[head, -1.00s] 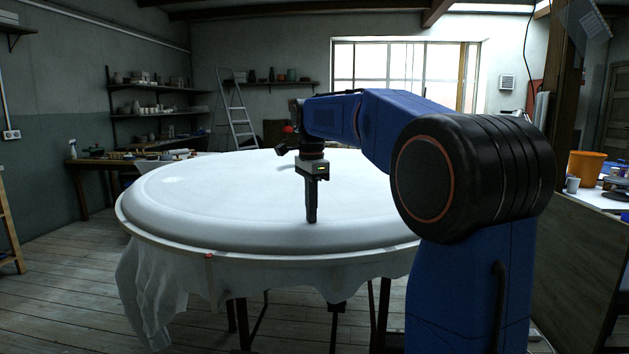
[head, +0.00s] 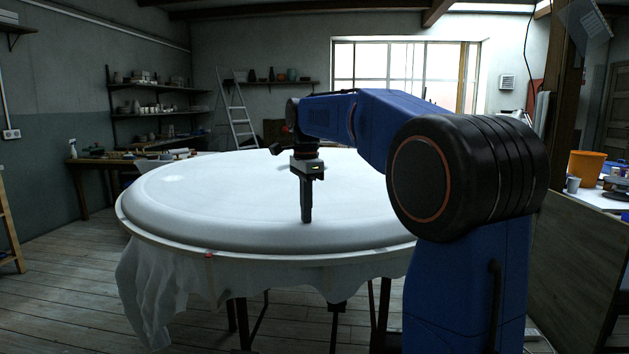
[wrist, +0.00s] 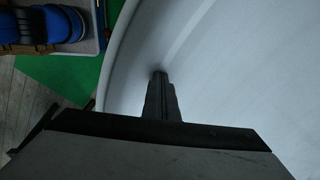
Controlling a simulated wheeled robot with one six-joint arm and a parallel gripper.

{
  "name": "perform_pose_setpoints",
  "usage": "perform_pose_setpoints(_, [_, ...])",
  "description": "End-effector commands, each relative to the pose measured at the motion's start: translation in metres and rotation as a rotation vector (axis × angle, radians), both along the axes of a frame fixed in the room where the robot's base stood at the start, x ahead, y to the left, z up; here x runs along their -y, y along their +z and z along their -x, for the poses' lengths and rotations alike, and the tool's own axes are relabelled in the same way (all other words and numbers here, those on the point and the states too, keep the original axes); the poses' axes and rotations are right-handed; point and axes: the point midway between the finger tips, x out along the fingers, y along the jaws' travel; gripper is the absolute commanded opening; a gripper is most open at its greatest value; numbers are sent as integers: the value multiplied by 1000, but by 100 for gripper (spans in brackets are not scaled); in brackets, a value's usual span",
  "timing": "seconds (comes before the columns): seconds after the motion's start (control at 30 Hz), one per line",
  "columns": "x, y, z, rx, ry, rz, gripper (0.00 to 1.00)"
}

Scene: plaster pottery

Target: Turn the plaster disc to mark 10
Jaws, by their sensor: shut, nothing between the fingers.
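The white plaster disc (head: 235,190) lies flat on a round table with a pale rim (head: 290,258). A small red mark (head: 208,256) sits on that rim at the front left. My gripper (head: 306,220) points straight down at the disc's near part, with its fingertips at or just above the surface; I cannot tell if they touch. Its fingers are together with nothing between them. In the wrist view the shut fingers (wrist: 160,78) reach over the white disc (wrist: 225,60) close to its curved edge. I cannot read any numbers on the disc or rim.
A white cloth (head: 150,290) hangs from the table's rim. A workbench with an orange bucket (head: 586,166) stands at the right. A ladder (head: 238,112) and shelves stand at the back. The wooden floor (head: 70,290) at the left is open.

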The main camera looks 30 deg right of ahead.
Motion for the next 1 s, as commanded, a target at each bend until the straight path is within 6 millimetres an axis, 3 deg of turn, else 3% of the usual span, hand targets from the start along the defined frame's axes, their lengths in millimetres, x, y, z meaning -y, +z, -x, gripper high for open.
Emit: perform_pose_setpoints(1.0, [-1,44,-1,3,1,-1,0])
